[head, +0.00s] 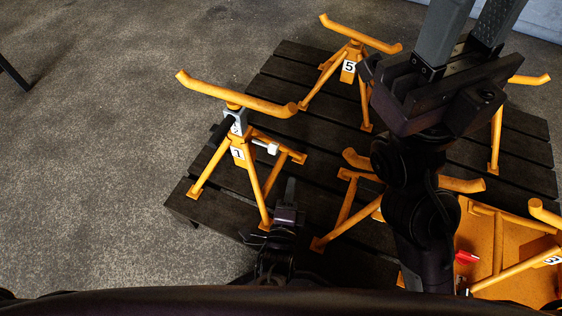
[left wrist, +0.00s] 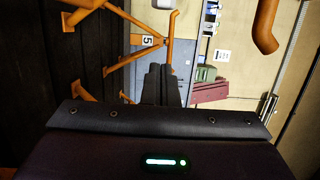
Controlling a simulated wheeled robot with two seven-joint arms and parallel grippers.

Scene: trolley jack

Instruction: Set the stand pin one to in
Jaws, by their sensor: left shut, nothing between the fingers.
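Stand one (head: 237,153), an orange tripod with a curved top bar and a number 1 plate, stands upright on dark slats. A grey collar (head: 238,121) sits below its bar, with a black rod (head: 222,130) at its left. A short pin with a white head (head: 272,149) sticks out to the right; how deep it sits I cannot tell. My left gripper (head: 290,183) is shut and empty, below and right of the pin, apart from it. Its closed fingers show in the left wrist view (left wrist: 160,85). My right gripper (head: 475,15) is open and empty, its fingertips partly cut off.
Stand five (head: 349,66) stands behind stand one. Other orange stands are at the right, partly hidden by my right arm. An orange panel (head: 480,235) with a red piece (head: 466,257) lies at lower right.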

